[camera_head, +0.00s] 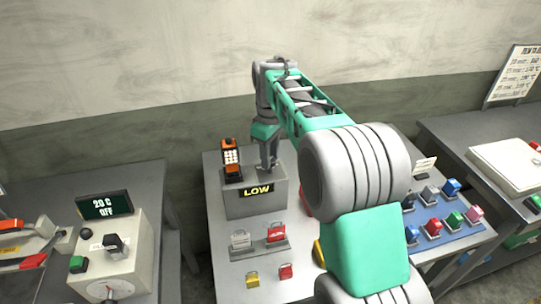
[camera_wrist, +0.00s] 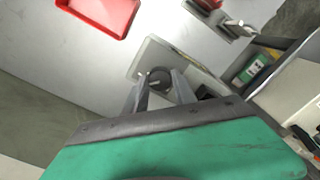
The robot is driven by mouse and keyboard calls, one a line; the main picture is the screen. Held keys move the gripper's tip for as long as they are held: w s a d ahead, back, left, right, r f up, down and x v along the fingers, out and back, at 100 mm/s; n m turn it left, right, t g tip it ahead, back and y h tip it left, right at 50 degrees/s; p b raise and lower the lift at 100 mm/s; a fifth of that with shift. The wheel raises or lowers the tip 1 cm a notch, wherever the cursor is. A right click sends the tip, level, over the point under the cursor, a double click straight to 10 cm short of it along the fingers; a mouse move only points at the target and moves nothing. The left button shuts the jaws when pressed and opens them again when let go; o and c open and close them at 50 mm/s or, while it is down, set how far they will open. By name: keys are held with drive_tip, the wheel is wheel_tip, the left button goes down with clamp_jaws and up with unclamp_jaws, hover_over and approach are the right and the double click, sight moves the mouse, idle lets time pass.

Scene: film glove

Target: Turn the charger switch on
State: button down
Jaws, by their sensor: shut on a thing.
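The charger (camera_head: 250,204) is a grey box on the middle table, with a black display reading LOW in yellow on its front. An orange handset (camera_head: 231,160) with a keypad stands upright at the left of its top. My gripper (camera_head: 267,168) points down at the right part of the charger's top, and its fingers largely hide the switch there in the head view. In the wrist view, my gripper (camera_wrist: 158,84) is shut on the dark round switch knob (camera_wrist: 158,77), with a finger on each side. Which way the switch is set is not clear.
Small red and grey cases (camera_head: 276,232) stand in front of the charger. A blue tray (camera_head: 447,226) of coloured blocks lies to the right, partly behind my arm. A control box (camera_head: 124,262) is on the left table. The wall stands close behind.

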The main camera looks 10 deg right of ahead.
drive_tip(key=c, duration=1)
unclamp_jaws()
drive_tip(key=shift+r, duration=0.1)
wheel_tip(320, 180, up, 7)
drive_tip(key=shift+b, duration=0.55)
drive_tip(key=shift+r, duration=0.3)
